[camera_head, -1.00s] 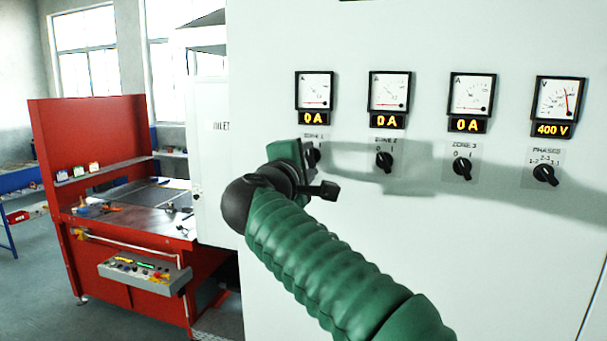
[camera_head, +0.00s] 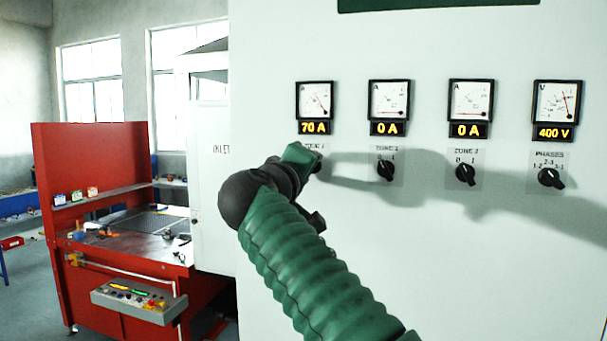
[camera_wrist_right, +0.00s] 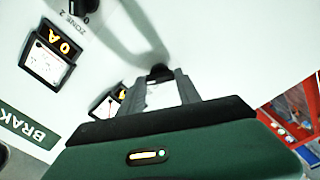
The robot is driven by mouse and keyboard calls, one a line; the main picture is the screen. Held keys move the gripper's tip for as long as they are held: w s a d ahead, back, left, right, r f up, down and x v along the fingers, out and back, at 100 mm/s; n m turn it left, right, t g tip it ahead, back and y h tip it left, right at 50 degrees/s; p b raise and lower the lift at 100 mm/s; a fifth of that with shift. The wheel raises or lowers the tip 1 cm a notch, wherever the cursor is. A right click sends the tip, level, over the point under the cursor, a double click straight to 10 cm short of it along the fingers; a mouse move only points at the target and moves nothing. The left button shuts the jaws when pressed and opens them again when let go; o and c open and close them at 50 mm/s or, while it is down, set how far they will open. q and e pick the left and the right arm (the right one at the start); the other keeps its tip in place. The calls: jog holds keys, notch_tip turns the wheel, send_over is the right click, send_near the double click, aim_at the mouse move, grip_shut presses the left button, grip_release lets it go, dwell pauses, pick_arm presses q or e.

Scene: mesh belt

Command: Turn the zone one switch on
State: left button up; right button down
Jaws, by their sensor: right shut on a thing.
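The zone one switch (camera_head: 319,164) is a black rotary knob on the white cabinet front, below the left meter. My right gripper (camera_head: 312,160) is at this switch and hides most of it in the head view. In the right wrist view, the fingers of my right gripper (camera_wrist_right: 162,88) are shut on the black knob (camera_wrist_right: 160,72). The zone one display (camera_head: 314,127) reads 70 A, and the needle of the meter (camera_head: 314,98) above it is deflected. My left gripper is not in view.
The zone two switch (camera_head: 386,171), zone three switch (camera_head: 465,174) and phases switch (camera_head: 551,178) sit to the right on the cabinet (camera_head: 450,270). Their displays read 0 A, 0 A and 400 V. A red workbench (camera_head: 90,160) stands at the left.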

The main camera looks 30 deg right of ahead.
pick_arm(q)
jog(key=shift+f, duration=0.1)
pick_arm(e)
jog(key=shift+d+f, duration=0.1)
jog(key=shift+f, duration=0.2)
jog(key=c, duration=1.1)
grip_release()
jog(key=shift+o, duration=1.2)
jog(key=shift+d, duration=0.15)
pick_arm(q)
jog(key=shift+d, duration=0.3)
pick_arm(e)
jog(key=shift+d, duration=0.2)
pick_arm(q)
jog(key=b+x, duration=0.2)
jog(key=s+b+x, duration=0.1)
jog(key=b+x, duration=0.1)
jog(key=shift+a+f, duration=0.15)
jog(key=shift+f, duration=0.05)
pick_arm(e)
jog(key=v, duration=1.6)
jog(key=shift+s+a, duration=0.1)
jog(key=shift+a, duration=0.3)
jog(key=shift+d, duration=0.1)
